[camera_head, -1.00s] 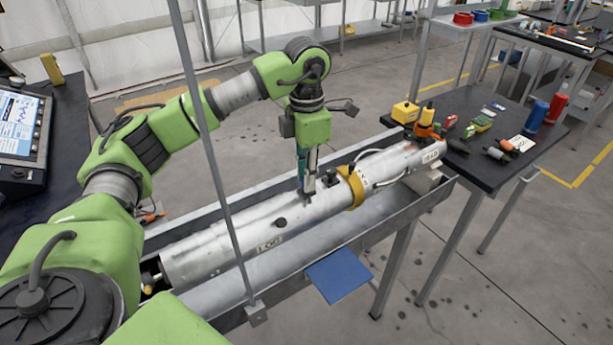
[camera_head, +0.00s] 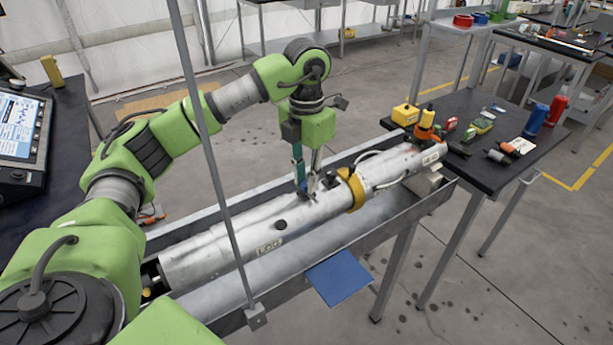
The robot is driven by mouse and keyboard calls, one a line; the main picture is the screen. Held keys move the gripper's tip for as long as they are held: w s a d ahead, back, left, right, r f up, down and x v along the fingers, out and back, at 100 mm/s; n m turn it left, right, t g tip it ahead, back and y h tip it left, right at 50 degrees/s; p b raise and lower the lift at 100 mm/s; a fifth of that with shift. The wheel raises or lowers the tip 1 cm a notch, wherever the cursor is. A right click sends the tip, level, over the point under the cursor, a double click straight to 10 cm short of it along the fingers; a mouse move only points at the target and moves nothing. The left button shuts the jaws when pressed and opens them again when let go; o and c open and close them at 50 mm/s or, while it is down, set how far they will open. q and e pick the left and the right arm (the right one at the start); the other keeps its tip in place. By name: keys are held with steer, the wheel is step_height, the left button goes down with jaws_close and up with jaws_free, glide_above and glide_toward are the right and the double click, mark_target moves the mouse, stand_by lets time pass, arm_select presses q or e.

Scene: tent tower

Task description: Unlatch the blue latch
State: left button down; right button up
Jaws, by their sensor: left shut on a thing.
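A long silver cylinder (camera_head: 227,244) lies in a grey metal trough (camera_head: 300,262), with a yellow clamp band (camera_head: 357,189) around it. My left gripper (camera_head: 306,192) points down onto the top of the cylinder, just left of the yellow band. Its fingertips are shut on a small part there, in the place of the blue latch. The fingers hide that part, so I cannot make out its shape or angle. A teal strip shows along one finger. My right gripper is out of view.
A black table (camera_head: 493,170) at the right holds a yellow box (camera_head: 405,114), a blue can (camera_head: 533,118), a red can (camera_head: 556,108) and small parts. A blue plate (camera_head: 339,277) juts from the trough's front. A thin grey post (camera_head: 213,160) stands before my left arm.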

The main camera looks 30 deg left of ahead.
mark_target(306, 182)
arm_select(q)
steer(key=shift+r, duration=0.1)
steer(key=c, duration=1.9)
jaws_free()
steer(key=shift+r, duration=0.1)
step_height(306, 182, up, 12)
steer(key=shift+f, duration=0.1)
